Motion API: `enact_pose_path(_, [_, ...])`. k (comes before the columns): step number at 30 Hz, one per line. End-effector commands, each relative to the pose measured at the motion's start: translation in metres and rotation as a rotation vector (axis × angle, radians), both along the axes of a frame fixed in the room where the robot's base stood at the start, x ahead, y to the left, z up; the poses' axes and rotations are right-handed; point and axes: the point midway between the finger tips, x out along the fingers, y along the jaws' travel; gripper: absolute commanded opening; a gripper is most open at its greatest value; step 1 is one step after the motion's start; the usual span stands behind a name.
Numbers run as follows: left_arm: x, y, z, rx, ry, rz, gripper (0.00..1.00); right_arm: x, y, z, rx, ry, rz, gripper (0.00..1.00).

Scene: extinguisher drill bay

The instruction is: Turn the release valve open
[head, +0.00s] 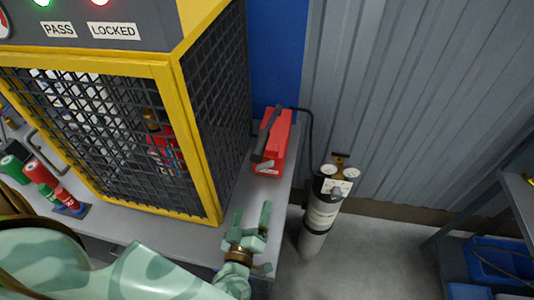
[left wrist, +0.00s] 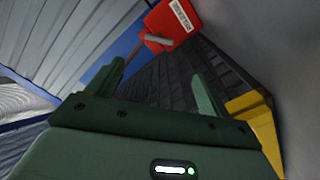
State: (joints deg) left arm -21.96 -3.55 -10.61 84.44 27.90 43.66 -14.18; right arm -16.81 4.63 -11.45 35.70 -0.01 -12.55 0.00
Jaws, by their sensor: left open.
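A red box with a grey lever handle, which looks like the release valve (head: 279,146), stands on the grey bench right of the yellow cage. Its lever (head: 265,140) runs along the box, and its near end points toward me. In the left wrist view the red box (left wrist: 178,18) is at the top, with a white label and the lever (left wrist: 158,40) sticking out to the left. My left gripper (head: 252,213) is open and empty, short of the box on its near side, not touching it. Its two fingers also show apart in the left wrist view (left wrist: 157,74). My right gripper is not in view.
The yellow-framed mesh cage (head: 192,145) stands close left of the box. A grey gas cylinder (head: 318,222) with gauges stands on the floor to the right, a black hose (head: 310,125) running from the box area. Small red and green canisters (head: 40,172) are far left.

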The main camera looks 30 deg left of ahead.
Motion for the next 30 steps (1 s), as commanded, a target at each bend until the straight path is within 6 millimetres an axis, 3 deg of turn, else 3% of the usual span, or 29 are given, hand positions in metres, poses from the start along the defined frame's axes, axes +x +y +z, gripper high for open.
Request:
enact_pose_path(5, [0.018,0.005,-0.001,0.0,-0.004,0.003,0.8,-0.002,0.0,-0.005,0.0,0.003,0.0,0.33])
enact_pose_path(12, [0.074,0.02,-0.003,-0.001,-0.005,0.004,0.8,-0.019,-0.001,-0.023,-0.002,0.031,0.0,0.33])
enact_pose_path(21, [0.137,0.036,-0.004,0.0,-0.002,0.003,0.8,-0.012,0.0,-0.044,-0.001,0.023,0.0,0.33])
enact_pose_path(30, [0.157,0.041,-0.001,0.0,0.0,0.002,0.8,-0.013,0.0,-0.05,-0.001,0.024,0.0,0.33])
